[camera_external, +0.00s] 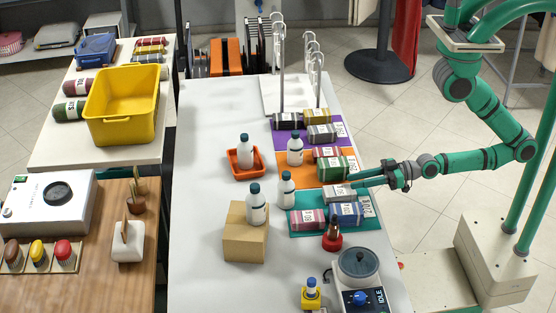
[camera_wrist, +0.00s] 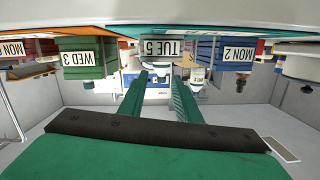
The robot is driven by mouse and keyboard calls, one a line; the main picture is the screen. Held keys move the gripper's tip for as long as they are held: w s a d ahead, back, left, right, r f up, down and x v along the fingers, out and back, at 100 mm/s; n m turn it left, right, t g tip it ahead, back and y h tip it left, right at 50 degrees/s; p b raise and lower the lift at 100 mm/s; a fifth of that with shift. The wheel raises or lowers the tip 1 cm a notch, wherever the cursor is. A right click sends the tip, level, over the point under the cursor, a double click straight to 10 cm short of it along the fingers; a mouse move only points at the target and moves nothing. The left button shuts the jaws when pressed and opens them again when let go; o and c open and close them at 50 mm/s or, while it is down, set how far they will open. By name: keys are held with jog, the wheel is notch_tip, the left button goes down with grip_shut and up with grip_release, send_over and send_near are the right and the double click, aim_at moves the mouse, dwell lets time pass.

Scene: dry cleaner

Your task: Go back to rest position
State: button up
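My gripper (camera_external: 368,180) is level, with its fingers pointing left near the teal mat (camera_external: 297,231). The roll labelled TUE 5 (camera_wrist: 165,49) shows beyond the tips and does not appear gripped. Green WED 3 (camera_wrist: 82,60) and blue MON 2 (camera_wrist: 236,56) rolls flank it.
Bottles stand nearby, one on a cardboard box (camera_external: 243,243) and one in an orange tray (camera_external: 232,168). A white hook rack (camera_external: 283,65) rises behind.

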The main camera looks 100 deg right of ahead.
jog(key=s+d+n+g, duration=0.1)
jog(key=s+d, duration=0.1)
jog(key=s, duration=1)
jog(key=shift+s+d+f, duration=0.15)
jog(key=shift+d+f, duration=0.1)
jog(key=shift+d, duration=0.15)
